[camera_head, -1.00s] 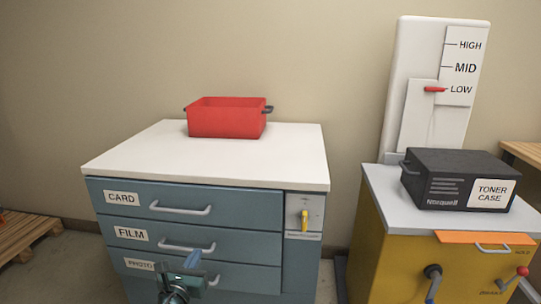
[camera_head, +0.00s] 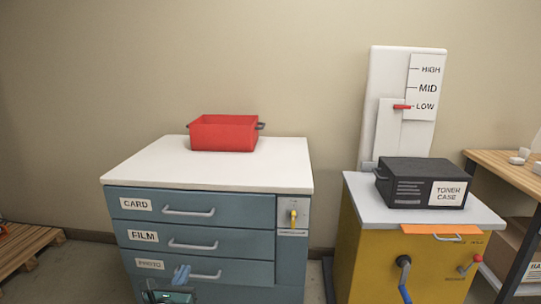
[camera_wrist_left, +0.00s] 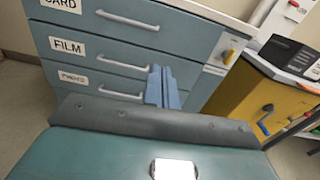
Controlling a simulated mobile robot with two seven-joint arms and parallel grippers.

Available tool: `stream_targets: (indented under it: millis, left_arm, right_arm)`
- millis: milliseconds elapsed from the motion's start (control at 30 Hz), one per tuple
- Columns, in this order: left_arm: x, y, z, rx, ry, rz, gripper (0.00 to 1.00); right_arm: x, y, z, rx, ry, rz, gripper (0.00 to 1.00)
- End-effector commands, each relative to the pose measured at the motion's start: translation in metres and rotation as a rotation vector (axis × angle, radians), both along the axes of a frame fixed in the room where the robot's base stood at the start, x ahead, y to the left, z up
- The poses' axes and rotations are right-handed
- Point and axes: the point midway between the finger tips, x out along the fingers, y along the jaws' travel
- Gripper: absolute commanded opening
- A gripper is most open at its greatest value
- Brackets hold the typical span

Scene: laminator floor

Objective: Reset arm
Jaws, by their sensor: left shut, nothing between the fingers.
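My left gripper (camera_head: 182,273) is low in the head view, in front of the PHOTO drawer of the blue cabinet (camera_head: 292,262). Its blue fingers are shut together with nothing between them. In the left wrist view the left gripper (camera_wrist_left: 161,72) points toward the cabinet's drawer fronts, and I cannot tell whether it touches them. The CARD, FILM and PHOTO drawers look closed. My right gripper is in neither view.
A red bin (camera_head: 224,133) sits on the white cabinet top. A yellow machine (camera_head: 345,250) on the right carries a black toner case (camera_head: 408,168), with a red-pointer gauge behind. A wooden pallet (camera_head: 28,246) lies left; a wooden table (camera_head: 505,165) stands right.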

Motion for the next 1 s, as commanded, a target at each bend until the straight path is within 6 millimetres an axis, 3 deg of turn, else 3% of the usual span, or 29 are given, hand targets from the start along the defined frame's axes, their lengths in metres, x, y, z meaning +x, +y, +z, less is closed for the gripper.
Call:
stream_targets:
  millis: [33, 267, 367, 600, 700, 833, 1000]
  left_arm:
    - [-0.019, -0.008, -0.002, -0.151, 0.049, 0.003, 0.0]
    - [-0.092, -0.028, -0.019, -0.854, 0.242, 0.093, 0.0]
    - [-0.135, -0.038, -0.021, -1.229, 0.341, 0.182, 0.0]
    - [-0.258, -0.065, 0.0, -2.273, 0.537, 0.568, 0.0]
    - [-0.293, -0.072, 0.013, -2.578, 0.561, 0.73, 0.0]
    - [-0.318, -0.078, 0.024, -2.81, 0.563, 0.866, 0.0]
    - [-0.325, -0.08, 0.026, -2.889, 0.561, 0.914, 0.0]
  right_arm:
    - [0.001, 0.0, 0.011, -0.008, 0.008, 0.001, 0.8]
    - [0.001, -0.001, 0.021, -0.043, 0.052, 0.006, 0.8]
    - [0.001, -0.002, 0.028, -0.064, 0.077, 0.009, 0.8]
    - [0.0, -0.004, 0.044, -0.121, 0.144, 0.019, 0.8]
    - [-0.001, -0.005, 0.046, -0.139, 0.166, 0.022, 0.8]
    - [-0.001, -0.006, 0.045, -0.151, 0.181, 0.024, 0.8]
    - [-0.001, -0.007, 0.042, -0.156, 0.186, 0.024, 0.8]
